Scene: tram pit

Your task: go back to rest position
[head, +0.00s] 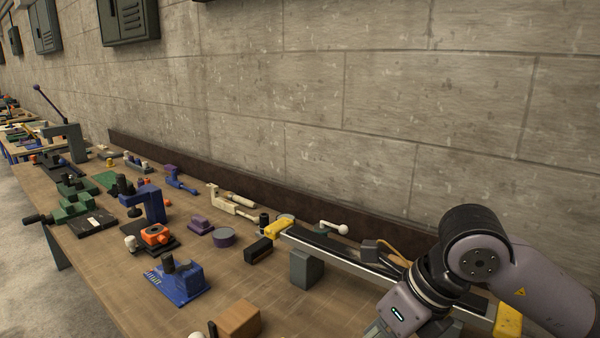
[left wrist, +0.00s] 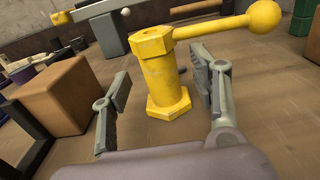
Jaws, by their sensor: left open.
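In the left wrist view my left gripper (left wrist: 171,80) is open. Its fingers stand to either side of a yellow tool (left wrist: 163,75) with an upright hexagonal body and a side bar ending in a ball. A gap shows on both sides of the body, and the tool stands on the brown bench top. In the head view I do not see this tool or my left gripper. One arm of mine comes in from the right there, its wrist low over the bench; its jaws are not shown.
A wooden block (head: 238,319) is at the bench's front; it also shows left of the gripper (left wrist: 66,95). Behind are a grey block (head: 306,269) and a long rail with yellow ends (head: 340,255). A blue fixture (head: 180,281) and several tools crowd the left. A concrete wall (head: 350,110) bounds the back.

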